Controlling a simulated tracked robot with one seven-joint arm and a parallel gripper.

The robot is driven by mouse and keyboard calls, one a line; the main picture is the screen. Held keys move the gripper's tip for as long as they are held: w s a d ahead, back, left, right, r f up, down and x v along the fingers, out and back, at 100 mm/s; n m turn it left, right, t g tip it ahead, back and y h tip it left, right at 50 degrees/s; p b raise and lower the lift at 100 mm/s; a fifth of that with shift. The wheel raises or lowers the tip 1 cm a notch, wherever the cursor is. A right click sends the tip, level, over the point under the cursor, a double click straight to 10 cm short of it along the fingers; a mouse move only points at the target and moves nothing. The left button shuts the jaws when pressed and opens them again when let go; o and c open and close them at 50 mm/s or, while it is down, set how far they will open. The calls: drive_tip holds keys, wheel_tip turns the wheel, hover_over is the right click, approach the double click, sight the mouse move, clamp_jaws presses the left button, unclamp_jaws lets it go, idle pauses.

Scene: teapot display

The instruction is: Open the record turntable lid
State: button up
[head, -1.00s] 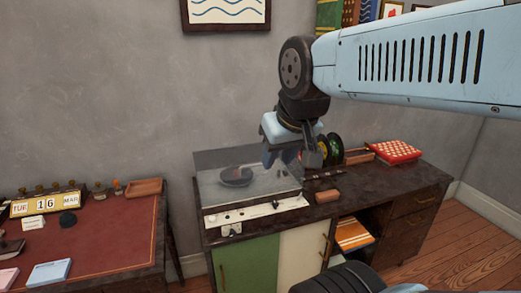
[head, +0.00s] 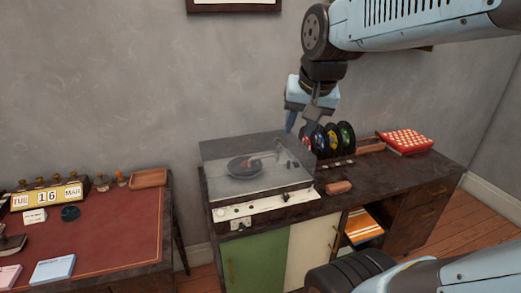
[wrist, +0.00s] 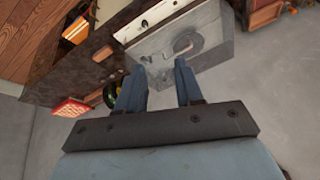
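The record turntable (head: 262,208) stands at the left end of the dark cabinet, with a pale control strip along its front. Its see-through lid (head: 222,153) lies down over the deck; a dark record (head: 246,167) and tonearm show through it. In the wrist view the turntable's lid (wrist: 215,22) and record (wrist: 188,46) lie beyond the fingertips. My gripper (head: 299,128) hangs by the lid's back right corner, pointing down, seemingly apart from it. In the wrist view my gripper (wrist: 160,82) has its two blue fingers spread with nothing between them.
Several upright records (head: 330,140) stand in a rack just right of the lid. A small reddish block (head: 338,187) lies on the cabinet top, and a red-and-white box (head: 404,141) sits at its back right. A red-topped desk (head: 115,232) stands at left.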

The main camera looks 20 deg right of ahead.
drive_tip(key=w+f+m+g, duration=0.1)
drive_tip(key=w+m, duration=0.6)
drive_tip(key=w, duration=0.3)
drive_tip(key=m+g, duration=0.2)
drive_tip(key=m, duration=0.5)
approach(269, 156)
drive_tip(key=f, duration=0.3)
drive_tip(key=w+f, duration=0.1)
drive_tip(key=f, duration=0.3)
drive_tip(key=shift+w+d+f, duration=0.1)
drive_tip(key=shift+w+f, duration=0.15)
drive_tip(key=shift+c, duration=0.3)
clamp_jaws()
